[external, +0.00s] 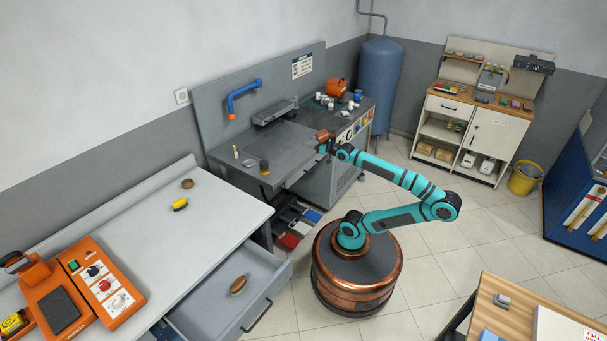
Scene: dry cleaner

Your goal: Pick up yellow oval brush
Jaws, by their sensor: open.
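The yellow oval brush (180,204) lies on the light grey table (215,215) at the left of the external view. It is small, with a bright yellow top and a darker lower part. My gripper (324,137) is at the end of the teal arm, over the front edge of the dark grey workbench, well to the right of the brush and far from it. It is open. Its fingers are small in this view, and I cannot make out anything between them.
A brown round brush (187,184) lies just behind the yellow one. Below the tabletop, an open drawer (222,310) holds a brown oval brush (239,285). An orange machine (100,285) stands at the table's left. The tabletop around the yellow brush is mostly clear.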

